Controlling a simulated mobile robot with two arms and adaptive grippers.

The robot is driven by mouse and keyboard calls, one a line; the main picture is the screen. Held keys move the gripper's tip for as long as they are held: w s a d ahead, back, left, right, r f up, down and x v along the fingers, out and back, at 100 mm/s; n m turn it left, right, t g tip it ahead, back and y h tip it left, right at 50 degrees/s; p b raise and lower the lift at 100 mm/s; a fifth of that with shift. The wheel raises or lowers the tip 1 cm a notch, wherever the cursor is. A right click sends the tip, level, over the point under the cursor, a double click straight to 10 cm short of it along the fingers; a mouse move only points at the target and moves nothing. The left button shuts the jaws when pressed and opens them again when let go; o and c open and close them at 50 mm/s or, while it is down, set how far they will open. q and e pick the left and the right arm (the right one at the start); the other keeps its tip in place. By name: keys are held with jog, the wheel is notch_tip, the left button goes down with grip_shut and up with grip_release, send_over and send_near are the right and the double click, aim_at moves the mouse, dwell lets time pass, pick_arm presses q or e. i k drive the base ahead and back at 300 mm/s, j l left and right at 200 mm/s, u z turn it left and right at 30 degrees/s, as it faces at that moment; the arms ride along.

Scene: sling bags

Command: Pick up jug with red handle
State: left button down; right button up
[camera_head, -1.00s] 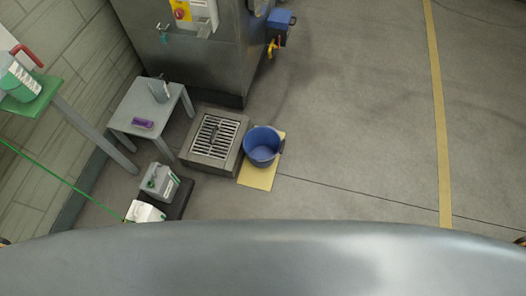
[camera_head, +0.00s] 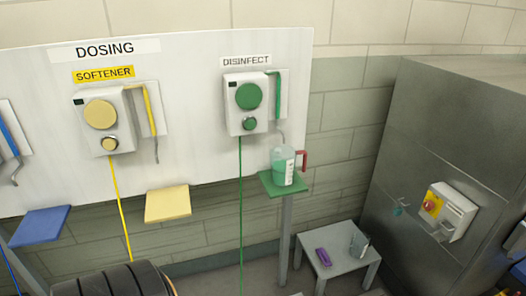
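A clear jug (camera_head: 283,168) with a red handle (camera_head: 303,160) stands upright on the green shelf (camera_head: 268,187) under the dosing unit marked DISINFECT (camera_head: 246,104). It has green in its lower part and a white label on its side. The handle points to the right. Neither of my grippers is in view.
The softener unit (camera_head: 102,122) and its empty yellow shelf (camera_head: 167,204) are to the left, with a blue shelf (camera_head: 40,226) farther left. A small grey table (camera_head: 338,268) holds a purple item (camera_head: 323,257) and a small container (camera_head: 359,244). A steel cabinet (camera_head: 420,130) stands at right.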

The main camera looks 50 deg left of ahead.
aim_at(290, 165)
jog(key=u, duration=1.45)
